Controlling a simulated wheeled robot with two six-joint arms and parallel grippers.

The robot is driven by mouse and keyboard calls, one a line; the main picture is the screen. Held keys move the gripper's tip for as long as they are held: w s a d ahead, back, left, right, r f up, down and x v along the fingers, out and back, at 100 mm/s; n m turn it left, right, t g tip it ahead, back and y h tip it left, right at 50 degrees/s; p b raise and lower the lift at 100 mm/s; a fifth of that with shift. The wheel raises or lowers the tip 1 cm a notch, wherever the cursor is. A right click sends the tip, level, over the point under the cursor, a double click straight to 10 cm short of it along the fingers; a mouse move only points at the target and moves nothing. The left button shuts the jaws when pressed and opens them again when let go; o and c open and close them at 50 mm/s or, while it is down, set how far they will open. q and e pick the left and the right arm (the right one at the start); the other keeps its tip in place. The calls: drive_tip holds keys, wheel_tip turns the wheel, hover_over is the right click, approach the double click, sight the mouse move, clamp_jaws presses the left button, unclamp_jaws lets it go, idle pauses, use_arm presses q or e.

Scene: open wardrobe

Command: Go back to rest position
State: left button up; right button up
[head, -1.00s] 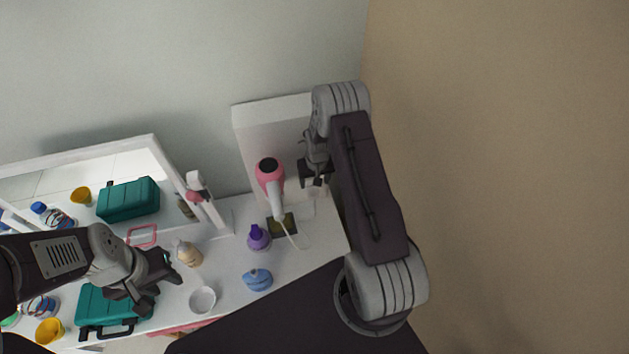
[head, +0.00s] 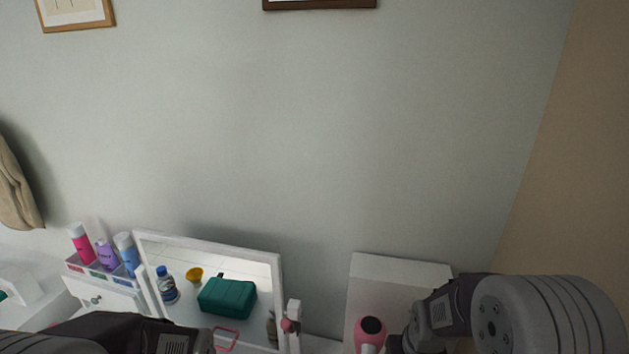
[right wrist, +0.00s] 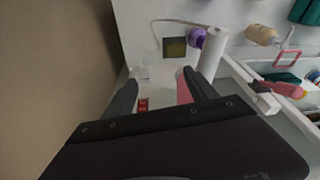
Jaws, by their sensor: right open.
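My right gripper (right wrist: 160,92) is open in the right wrist view, with its two dark fingers spread apart. The hair dryer (right wrist: 211,55), with a pink head and white handle, lies beyond the right-hand finger, which partly hides it. I cannot tell whether they touch. In the head view, the dryer's pink head (head: 370,328) shows at the bottom edge, left of my right arm. My right gripper is mostly hidden there. My left arm enters at the bottom left of the head view, and its gripper is out of frame.
A mirror (head: 205,241) stands on the white dresser, reflecting a teal case. Left of it, a rack holds several bottles (head: 107,254). A white panel (head: 402,265) stands behind the dryer. In the wrist view, purple (right wrist: 197,38) and beige (right wrist: 262,35) bottles stand on the top.

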drive_tip(key=s+a+r, duration=0.2)
drive_tip(key=s, duration=0.3)
drive_tip(key=s+f+g+b, duration=0.1)
drive_tip(key=s+f+b, duration=0.3)
drive_tip(key=f+b, duration=0.9)
drive_tip(key=shift+a+f+n, duration=0.3)
drive_tip(key=shift+a, duration=0.05)
idle(1.3)
